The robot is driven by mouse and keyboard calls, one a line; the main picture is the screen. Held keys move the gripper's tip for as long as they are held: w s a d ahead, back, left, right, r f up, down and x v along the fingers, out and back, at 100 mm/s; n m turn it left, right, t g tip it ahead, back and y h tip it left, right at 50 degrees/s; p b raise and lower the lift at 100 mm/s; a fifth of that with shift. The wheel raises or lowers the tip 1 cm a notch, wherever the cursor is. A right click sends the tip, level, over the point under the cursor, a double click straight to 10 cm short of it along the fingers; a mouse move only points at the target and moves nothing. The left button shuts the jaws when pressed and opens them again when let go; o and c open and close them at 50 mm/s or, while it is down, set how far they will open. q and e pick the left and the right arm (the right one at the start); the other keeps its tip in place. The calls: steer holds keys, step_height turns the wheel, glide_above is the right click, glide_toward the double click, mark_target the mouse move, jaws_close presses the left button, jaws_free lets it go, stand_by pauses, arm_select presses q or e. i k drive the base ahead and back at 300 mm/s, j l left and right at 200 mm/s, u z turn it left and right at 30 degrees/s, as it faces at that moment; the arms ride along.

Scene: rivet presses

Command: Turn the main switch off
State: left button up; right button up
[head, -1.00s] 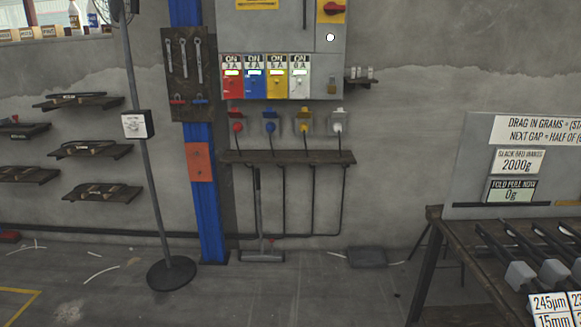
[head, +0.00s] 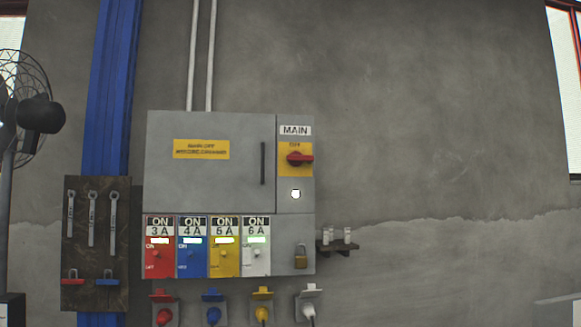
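The main switch (head: 299,159) is a red rotary handle on a yellow plate at the upper right of the grey electrical cabinet (head: 210,185). A MAIN label (head: 295,131) sits above it. The red handle lies about horizontal; the small lettering on the plate is hard to read. A round white lamp (head: 295,194) shows bright below the switch. Neither of my grippers shows in the head view.
Below the cabinet door are red (head: 159,247), blue (head: 192,247), yellow (head: 225,247) and white (head: 256,247) breakers, each labelled ON. A padlock (head: 300,257) hangs at lower right. A small shelf (head: 337,246) juts out beside it. A fan (head: 30,120) stands at left.

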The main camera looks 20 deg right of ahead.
mark_target(295, 159)
steer(key=i+z, duration=0.1)
steer(key=i, duration=0.6)
steer(key=i+j+z, duration=0.15)
steer(key=i, duration=0.5)
